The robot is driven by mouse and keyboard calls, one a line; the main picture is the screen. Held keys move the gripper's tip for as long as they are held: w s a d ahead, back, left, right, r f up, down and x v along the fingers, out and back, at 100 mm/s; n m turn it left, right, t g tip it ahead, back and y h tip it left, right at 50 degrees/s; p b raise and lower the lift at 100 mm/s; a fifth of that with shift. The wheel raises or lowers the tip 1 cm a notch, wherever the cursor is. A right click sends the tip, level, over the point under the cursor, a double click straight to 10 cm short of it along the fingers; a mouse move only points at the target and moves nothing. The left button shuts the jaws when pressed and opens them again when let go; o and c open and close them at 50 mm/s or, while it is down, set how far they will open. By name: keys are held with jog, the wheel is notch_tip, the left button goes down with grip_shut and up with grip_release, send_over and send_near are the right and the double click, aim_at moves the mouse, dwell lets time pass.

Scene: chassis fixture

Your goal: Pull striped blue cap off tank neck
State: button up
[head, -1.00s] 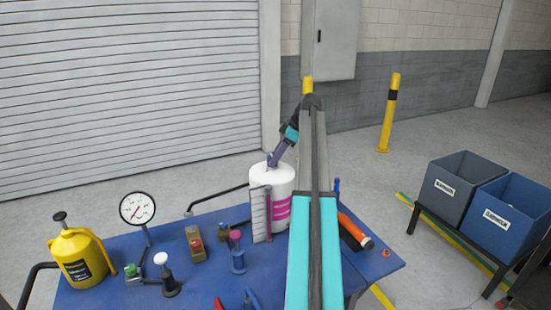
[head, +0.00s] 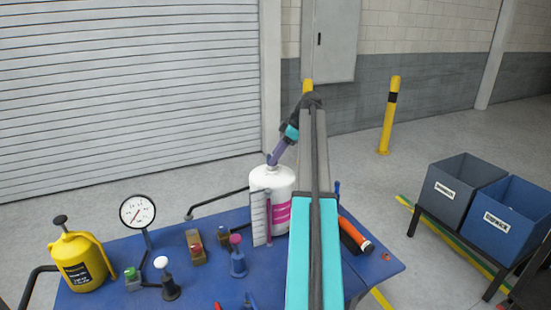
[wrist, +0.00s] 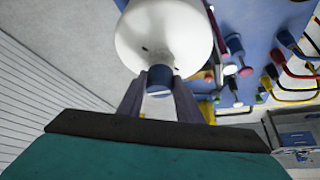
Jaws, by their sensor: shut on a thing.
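The white tank (head: 281,181) with a magenta label stands at the back of the blue workbench, and its rounded top fills the upper part of the wrist view (wrist: 165,32). The blue cap (wrist: 160,78) sits between the two fingers of my gripper (wrist: 160,95). The fingers are shut on it from both sides. The cap overlaps the tank top in the wrist view; I cannot tell whether it still touches the neck. Its stripes do not show clearly. In the head view my gripper (head: 270,160) tilts down just over the tank's top.
A gauge (head: 137,211), a yellow jug (head: 80,262) and several valves stand to the left on the blue workbench (head: 200,283). A white ruled plate (head: 260,218) stands before the tank. An orange-ended tool (head: 355,233) lies to the right. Bins (head: 512,215) stand farther right.

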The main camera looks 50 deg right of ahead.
jog(key=shift+r+p, duration=0.3)
jog(key=shift+r, duration=0.95)
